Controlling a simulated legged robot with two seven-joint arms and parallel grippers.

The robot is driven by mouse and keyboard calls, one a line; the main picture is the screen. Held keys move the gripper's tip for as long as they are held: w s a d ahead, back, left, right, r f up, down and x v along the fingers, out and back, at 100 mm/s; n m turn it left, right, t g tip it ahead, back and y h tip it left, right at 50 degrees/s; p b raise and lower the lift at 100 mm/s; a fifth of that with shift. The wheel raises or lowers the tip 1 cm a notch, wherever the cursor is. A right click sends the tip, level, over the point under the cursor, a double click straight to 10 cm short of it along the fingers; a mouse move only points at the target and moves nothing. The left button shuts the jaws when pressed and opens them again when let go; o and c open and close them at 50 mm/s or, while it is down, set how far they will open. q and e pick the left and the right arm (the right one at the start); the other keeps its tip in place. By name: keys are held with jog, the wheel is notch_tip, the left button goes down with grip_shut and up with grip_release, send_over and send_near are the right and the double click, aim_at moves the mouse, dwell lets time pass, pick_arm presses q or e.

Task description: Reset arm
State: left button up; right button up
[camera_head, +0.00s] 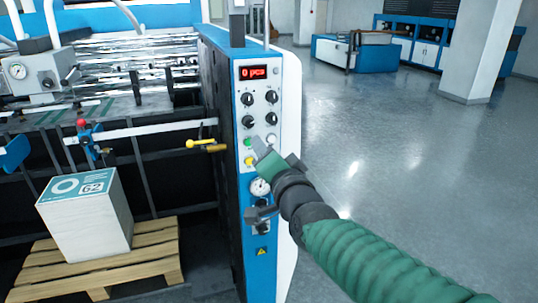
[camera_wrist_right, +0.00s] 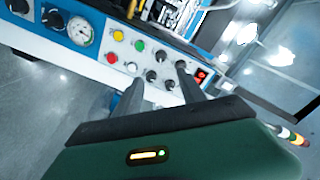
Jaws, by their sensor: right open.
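My right arm, in a green ribbed sleeve, reaches in from the lower right of the head view. Its gripper (camera_head: 272,160) is in front of the control panel (camera_head: 283,90), overlapping the lower buttons. In the right wrist view the two dark fingers of this gripper (camera_wrist_right: 160,76) stand apart with nothing between them, pointing at the panel. Whether they touch it I cannot tell. The panel has a red display (camera_head: 253,72) reading "0 pcs", black knobs, a green button (camera_head: 247,142), a yellow button (camera_head: 250,161) and a pressure gauge (camera_head: 260,187). My left gripper is not in view.
The laminating machine with shiny rollers (camera_head: 130,55) fills the left. A yellow-handled lever (camera_head: 202,144) juts out left of the panel. Open floor (camera_head: 420,160) lies to the right.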

jog(key=s+d+f+n+g+h, duration=0.1)
jog(key=s+d+f+g, duration=0.25)
jog(key=f, duration=0.45)
jog(key=s+d+f+n+g+h+p, duration=0.1)
jog(key=s+d+f+n+g, duration=0.15)
jog(key=d+f, duration=0.45)
jog(key=s+d+f+n+g+h, duration=0.1)
jog(key=s+d+f+g, duration=0.15)
jog(key=f, duration=0.75)
jog(key=s+d+f+n+g+h, duration=0.1)
jog(key=s+d+f, duration=0.3)
jog(key=s, duration=0.5)
jog(key=s+d+f+n+g+h, duration=0.1)
jog(key=s+d+f+g, duration=0.3)
jog(key=s+f, duration=0.4)
jog(key=shift+s+f+p, duration=0.4)
jog(key=shift+s+p, duration=0.05)
jog(key=shift+s, duration=0.35)
jog(key=shift+w+n+g, duration=0.1)
jog(key=shift+n+g, duration=0.15)
